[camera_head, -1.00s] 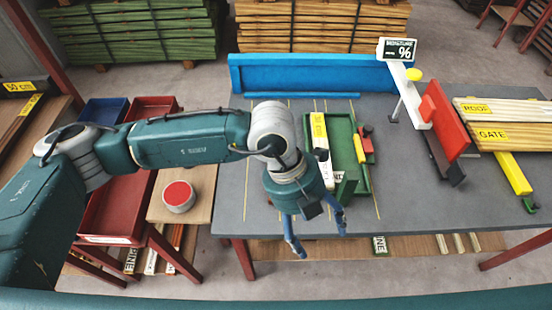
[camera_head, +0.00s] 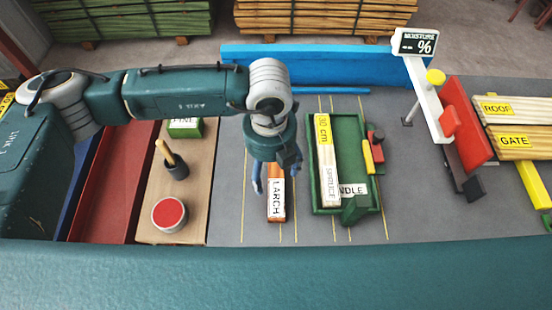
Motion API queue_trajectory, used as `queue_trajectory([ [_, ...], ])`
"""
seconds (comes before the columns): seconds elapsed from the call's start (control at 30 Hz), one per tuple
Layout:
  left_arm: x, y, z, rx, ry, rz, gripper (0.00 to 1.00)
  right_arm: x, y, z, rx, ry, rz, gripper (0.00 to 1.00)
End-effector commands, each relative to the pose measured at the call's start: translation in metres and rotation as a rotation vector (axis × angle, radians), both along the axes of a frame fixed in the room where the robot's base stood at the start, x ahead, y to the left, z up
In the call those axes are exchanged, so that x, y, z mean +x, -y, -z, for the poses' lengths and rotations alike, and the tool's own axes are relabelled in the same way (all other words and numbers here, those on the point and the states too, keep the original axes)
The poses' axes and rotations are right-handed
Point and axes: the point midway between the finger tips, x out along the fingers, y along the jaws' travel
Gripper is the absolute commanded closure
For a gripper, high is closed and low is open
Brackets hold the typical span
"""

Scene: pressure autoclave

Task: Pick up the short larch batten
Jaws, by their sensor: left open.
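The short larch batten (camera_head: 276,211) is orange-brown with a white LARCH label. It lies on the grey bench left of the green tray, its long side running from near to far. My left gripper (camera_head: 276,184) is open, with blue fingers pointing down. The fingers show on either side of the batten's far part, and the gripper body hides its far end. I cannot tell how high the fingertips are above the bench or whether they touch the batten. My right gripper is not in view.
The green tray (camera_head: 317,205) right of the batten holds a SPRUCE batten (camera_head: 327,165) with a yellow 30 cm label. A moisture-sign stand (camera_head: 428,105) and red stop (camera_head: 466,125) are farther right. A blue fence (camera_head: 320,65) lines the back. A red-topped tin (camera_head: 169,214) stands left.

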Motion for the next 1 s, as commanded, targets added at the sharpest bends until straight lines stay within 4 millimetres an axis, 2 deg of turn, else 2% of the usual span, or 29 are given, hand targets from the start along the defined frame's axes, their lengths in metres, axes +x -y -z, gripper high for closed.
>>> queue_trajectory([
  [0.2, -0.001, 0.0, 0.032, 0.001, -0.003, 0.0, 0.27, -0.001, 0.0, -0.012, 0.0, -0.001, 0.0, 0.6],
  [0.43, -0.002, 0.0, 0.049, 0.002, -0.002, 0.0, 0.27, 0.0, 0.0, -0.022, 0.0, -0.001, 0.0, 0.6],
  [0.57, -0.003, 0.002, 0.068, 0.002, -0.003, 0.001, 0.27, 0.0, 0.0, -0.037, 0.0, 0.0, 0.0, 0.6],
  [0.7, -0.002, 0.001, 0.088, 0.002, -0.001, -0.001, 0.27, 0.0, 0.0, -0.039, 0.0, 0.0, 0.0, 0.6],
  [1.0, -0.001, 0.001, 0.095, 0.0, 0.001, 0.0, 0.29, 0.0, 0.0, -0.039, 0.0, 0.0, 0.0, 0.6],
])
